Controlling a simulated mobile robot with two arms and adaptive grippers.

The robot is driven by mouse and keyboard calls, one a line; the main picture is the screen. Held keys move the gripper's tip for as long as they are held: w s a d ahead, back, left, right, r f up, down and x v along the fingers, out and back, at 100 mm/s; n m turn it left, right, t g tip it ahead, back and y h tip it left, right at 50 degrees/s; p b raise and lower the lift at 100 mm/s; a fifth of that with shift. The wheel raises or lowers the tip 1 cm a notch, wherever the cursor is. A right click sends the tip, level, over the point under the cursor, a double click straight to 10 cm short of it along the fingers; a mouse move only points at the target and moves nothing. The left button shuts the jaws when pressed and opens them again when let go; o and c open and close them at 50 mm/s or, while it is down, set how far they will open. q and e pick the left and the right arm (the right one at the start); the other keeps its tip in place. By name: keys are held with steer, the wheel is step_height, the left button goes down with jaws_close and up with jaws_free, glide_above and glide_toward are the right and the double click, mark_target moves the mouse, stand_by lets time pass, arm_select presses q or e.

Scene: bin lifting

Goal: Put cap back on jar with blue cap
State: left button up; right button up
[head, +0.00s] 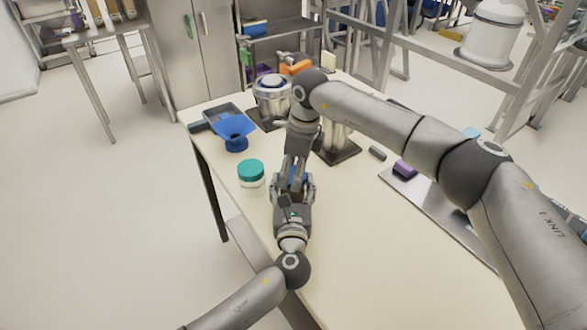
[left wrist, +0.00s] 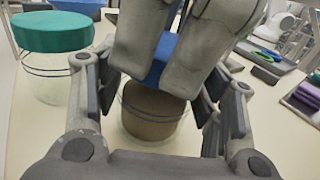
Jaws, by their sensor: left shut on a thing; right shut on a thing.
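A clear jar with brown contents (left wrist: 152,112) stands between the fingers of my left gripper (head: 293,184), which is shut on it. A blue cap (left wrist: 160,58) is over the jar's mouth, held from above by my right gripper (left wrist: 182,50), which is shut on it. In the head view a little blue of the cap (head: 298,175) shows between the two grippers. The fingers hide much of the cap and the jar's rim, so I cannot tell whether the cap is seated or just above. Another jar with a teal cap (head: 251,176) stands to the left.
A blue funnel (head: 235,131) and a grey tray (head: 222,114) are at the table's far left corner. A metal device (head: 272,93) stands behind. The near table top (head: 350,270) is clear.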

steer(key=shift+f, duration=0.4)
steer(key=o, duration=0.9)
steer(key=shift+c, duration=0.2)
step_height(320, 180, up, 12)
steer(key=d, duration=0.1)
steer(key=shift+s+d, duration=0.2)
steer(key=shift+d, duration=0.2)
arm_select(q)
steer(key=o, duration=1.5)
arm_select(e)
steer(key=shift+f, duration=0.1)
arm_select(q)
steer(key=s, duration=1.2)
